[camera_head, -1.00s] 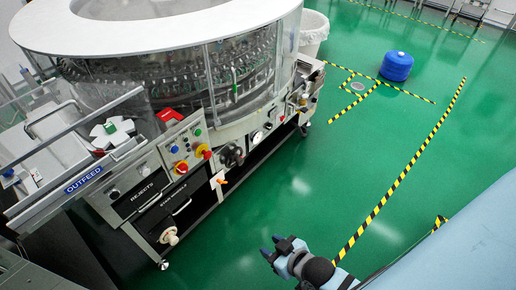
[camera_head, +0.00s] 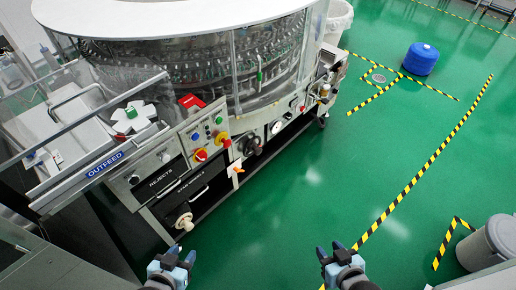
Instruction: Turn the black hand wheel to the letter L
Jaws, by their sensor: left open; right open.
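The black hand wheel (camera_head: 250,145) is on the front of the rotary washer (camera_head: 215,70), right of the red and yellow control panel. It is small in the picture, and I cannot read any letter beside it. My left gripper (camera_head: 176,254) is open and empty at the bottom of the picture, below and left of the wheel. My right gripper (camera_head: 330,251) is open and empty at the bottom, below and right of the wheel. Both grippers are well apart from the wheel.
A cream knob (camera_head: 184,221) sticks out low on the washer's front. A control panel (camera_head: 207,138) with buttons is left of the wheel. A grey bin (camera_head: 494,243) stands at the right edge and a blue drum (camera_head: 420,59) farther back. The green floor before the washer is clear.

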